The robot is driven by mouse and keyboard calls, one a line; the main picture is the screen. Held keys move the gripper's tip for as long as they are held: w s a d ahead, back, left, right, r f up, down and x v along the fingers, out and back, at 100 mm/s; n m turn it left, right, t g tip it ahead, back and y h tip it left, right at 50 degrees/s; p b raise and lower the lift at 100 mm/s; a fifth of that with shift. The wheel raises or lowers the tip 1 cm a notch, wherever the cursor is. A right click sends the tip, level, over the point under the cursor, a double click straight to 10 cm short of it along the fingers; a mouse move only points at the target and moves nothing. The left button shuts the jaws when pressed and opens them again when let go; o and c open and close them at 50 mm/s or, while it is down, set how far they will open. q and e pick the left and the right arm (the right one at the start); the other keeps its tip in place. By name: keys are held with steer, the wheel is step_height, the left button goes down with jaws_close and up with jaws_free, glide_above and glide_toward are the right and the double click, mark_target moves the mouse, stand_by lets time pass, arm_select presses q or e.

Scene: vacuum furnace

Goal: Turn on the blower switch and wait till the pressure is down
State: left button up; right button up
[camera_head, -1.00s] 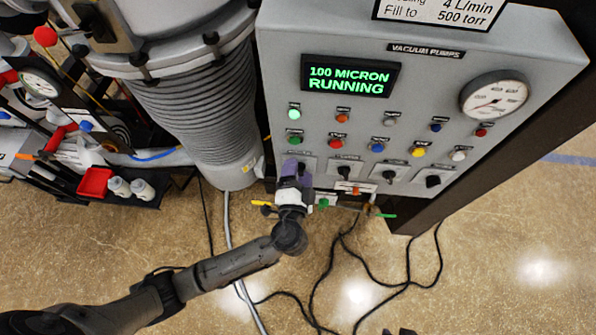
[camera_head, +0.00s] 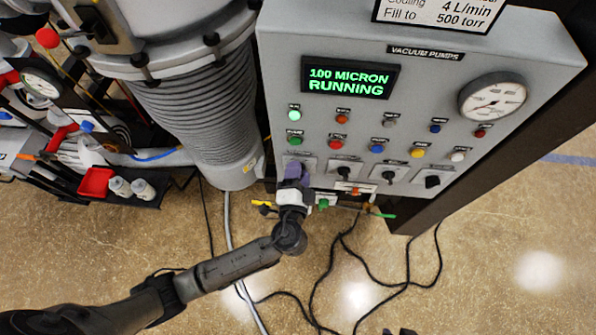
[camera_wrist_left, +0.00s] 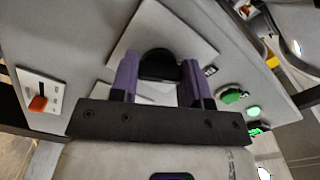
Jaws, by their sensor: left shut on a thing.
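The grey vacuum pump control panel (camera_head: 420,115) stands at the right of the head view. Its display (camera_head: 349,77) reads "100 MICRON RUNNING" in green. A round dial gauge (camera_head: 493,98) sits at its upper right. A row of black rotary switches, such as this switch (camera_head: 389,176), runs along the bottom. My left gripper (camera_head: 293,172) is at the leftmost switch of that row. In the left wrist view its purple fingers are shut on a black switch knob (camera_wrist_left: 159,65). The switch's label is hidden, so I cannot tell which switch it is. My right gripper is out of view.
Coloured lights and buttons, such as a blue button (camera_head: 377,147), sit above the switches. A large ribbed cylinder (camera_head: 200,125) stands left of the panel. Black cables (camera_head: 330,270) lie on the floor below. An orange-red lever (camera_wrist_left: 38,103) shows near the gripper.

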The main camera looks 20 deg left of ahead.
arm_select(q)
steer(key=m+p, duration=0.6)
steer(key=m, duration=0.4)
steer(key=shift+m, duration=0.4)
steer(key=shift+m+p, duration=0.3)
steer(key=o, duration=0.9)
steer(key=shift+b+v, duration=1.25)
steer(key=shift+v, duration=5.65)
